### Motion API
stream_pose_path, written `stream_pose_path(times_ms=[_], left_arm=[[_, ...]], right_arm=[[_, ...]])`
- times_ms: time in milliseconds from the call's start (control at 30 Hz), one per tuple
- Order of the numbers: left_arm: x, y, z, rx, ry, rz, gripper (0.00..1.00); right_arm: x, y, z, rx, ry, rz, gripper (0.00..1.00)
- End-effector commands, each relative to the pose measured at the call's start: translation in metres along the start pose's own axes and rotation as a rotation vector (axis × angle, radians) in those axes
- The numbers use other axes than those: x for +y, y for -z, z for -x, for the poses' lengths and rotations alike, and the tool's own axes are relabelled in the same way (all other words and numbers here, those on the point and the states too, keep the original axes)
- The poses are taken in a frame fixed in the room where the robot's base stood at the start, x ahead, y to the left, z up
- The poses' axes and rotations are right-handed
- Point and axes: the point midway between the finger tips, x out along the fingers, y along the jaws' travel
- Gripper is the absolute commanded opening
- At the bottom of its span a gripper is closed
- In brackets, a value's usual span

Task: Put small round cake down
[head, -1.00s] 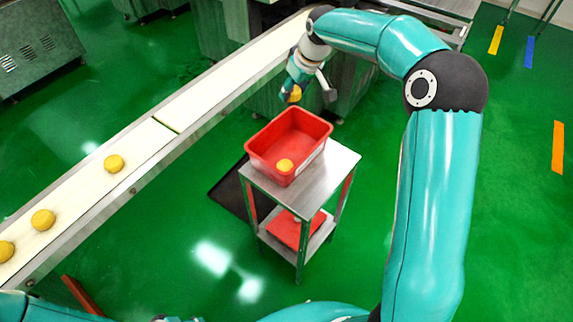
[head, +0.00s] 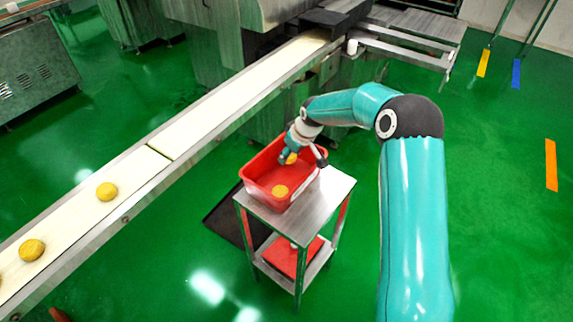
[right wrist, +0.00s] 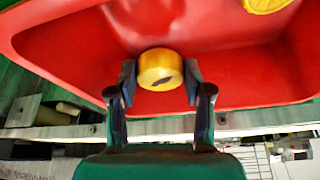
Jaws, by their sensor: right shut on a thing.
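A small round yellow cake (right wrist: 160,69) is held between the two fingers of my right gripper (right wrist: 160,85). In the head view this cake (head: 291,158) shows at the gripper (head: 295,157), over the back part of a red crate (head: 256,196). The crate stands on a small metal table. A second yellow cake (head: 280,191) lies on the crate's floor, nearer the front; it also shows at the top right of the right wrist view (right wrist: 266,4). Whether the held cake touches the crate floor I cannot tell. My left gripper is not in view.
The metal table (head: 318,205) has a lower shelf with another red crate (head: 290,256). A conveyor (head: 200,125) runs diagonally on the left, carrying several yellow cakes (head: 107,191). Machinery stands behind. Green floor is open at the right.

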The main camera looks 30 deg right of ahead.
Motion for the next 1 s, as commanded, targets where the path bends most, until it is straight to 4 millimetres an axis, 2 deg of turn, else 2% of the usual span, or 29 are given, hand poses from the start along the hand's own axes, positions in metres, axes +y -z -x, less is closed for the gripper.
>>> stream_pose_path(times_ms=[300, 633, 667, 700, 800, 1000], left_arm=[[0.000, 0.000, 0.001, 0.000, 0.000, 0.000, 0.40], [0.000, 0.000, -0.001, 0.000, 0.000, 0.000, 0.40], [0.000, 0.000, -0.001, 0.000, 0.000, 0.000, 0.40], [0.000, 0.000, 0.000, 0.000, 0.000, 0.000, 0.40], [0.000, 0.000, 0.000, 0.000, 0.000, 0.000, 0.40], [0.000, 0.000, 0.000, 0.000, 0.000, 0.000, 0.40]], right_arm=[[0.000, -0.015, -0.036, -0.002, 0.001, -0.001, 0.16], [-0.001, -0.017, -0.040, -0.001, 0.001, 0.000, 0.16], [-0.001, -0.016, -0.039, -0.001, 0.001, 0.000, 0.53], [-0.001, -0.016, -0.039, -0.001, 0.001, 0.000, 0.60], [-0.001, -0.016, -0.039, -0.001, 0.001, 0.000, 0.75], [-0.001, -0.016, -0.039, -0.001, 0.001, 0.001, 0.75]])
